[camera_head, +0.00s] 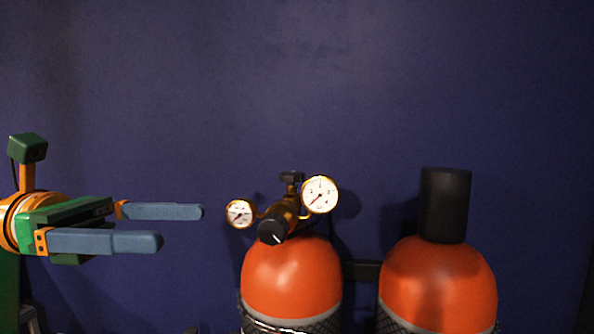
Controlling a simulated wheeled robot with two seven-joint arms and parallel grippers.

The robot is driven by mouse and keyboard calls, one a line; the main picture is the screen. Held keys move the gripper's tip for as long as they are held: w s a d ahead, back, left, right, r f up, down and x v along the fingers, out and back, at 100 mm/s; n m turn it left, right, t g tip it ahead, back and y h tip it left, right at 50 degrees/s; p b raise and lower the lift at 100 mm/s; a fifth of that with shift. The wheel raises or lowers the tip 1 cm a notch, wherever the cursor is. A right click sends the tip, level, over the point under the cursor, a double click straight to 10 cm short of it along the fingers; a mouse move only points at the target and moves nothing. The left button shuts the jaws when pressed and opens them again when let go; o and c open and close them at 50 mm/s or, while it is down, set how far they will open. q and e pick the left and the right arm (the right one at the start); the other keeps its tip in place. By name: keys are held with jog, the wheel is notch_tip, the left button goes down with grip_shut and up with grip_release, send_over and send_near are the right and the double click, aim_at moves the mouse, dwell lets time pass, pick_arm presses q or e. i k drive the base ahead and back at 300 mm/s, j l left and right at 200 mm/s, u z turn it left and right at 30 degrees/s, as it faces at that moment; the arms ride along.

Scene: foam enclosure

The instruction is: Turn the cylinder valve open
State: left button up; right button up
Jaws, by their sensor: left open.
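An orange gas cylinder (290,280) stands at the bottom middle of the head view. On its top sits a brass regulator with two round white gauges, a larger one (320,195) at the right and a smaller one (240,213) at the left. A black knob (273,231) with a white mark faces me. A small dark valve handle (291,177) shows at the top behind the regulator. My left gripper (182,227) is open and empty, left of the smaller gauge and apart from it, its blue-grey fingers pointing right. My right gripper is not in view.
A second orange cylinder (438,280) with a black cap (445,205) stands at the right. A dark blue wall (400,80) is behind both. Dark mesh wraps the lower parts of the cylinders. The space above the regulator is clear.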

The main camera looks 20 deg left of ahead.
aim_at(291, 177)
jog(key=i+j, duration=0.2)
jog(key=i, duration=0.3)
jog(key=i+j, duration=0.15)
jog(key=i, duration=0.4)
